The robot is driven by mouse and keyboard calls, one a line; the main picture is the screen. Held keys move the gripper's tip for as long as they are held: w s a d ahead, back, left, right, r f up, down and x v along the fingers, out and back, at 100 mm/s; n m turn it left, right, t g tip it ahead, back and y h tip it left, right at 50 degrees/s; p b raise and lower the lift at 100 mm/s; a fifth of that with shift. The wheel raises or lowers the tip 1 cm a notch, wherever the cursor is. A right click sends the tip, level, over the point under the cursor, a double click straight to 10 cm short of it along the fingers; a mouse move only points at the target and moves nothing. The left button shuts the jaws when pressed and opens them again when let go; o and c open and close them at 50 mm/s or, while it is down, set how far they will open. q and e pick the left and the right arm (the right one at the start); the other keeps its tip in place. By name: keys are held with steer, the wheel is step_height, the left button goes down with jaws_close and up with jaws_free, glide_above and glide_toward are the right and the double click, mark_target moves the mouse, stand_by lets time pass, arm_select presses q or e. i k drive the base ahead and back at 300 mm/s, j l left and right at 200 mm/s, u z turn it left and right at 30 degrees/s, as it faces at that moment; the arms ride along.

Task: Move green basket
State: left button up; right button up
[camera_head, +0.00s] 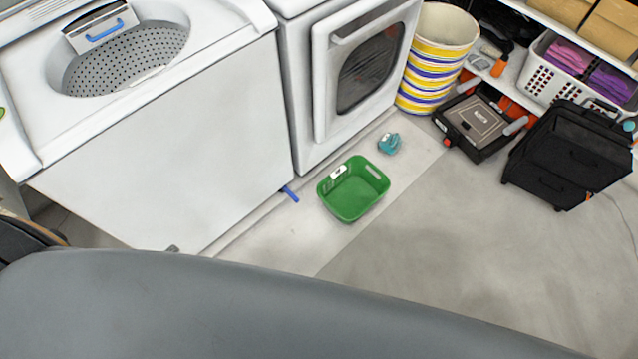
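The green basket (352,199) is a small rectangular open tub with a handle slot in its rim and a white label on one side. It sits upright on the floor in the middle of the head view, in front of the white front-loading machine. It looks empty. Neither of my grippers shows in the head view.
A small teal object (389,143) lies behind the basket. A top-loading washer (170,150) and a dryer (315,95) stand at left and back. Floor (470,250) at front right is clear.

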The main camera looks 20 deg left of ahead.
mark_target(350, 198)
steer(key=u, duration=0.3)
steer(key=i+l+u, duration=0.15)
steer(key=l+u, duration=0.25)
steer(key=i+l+u, duration=0.1)
steer(key=l+u, duration=0.35)
steer(key=j, duration=0.05)
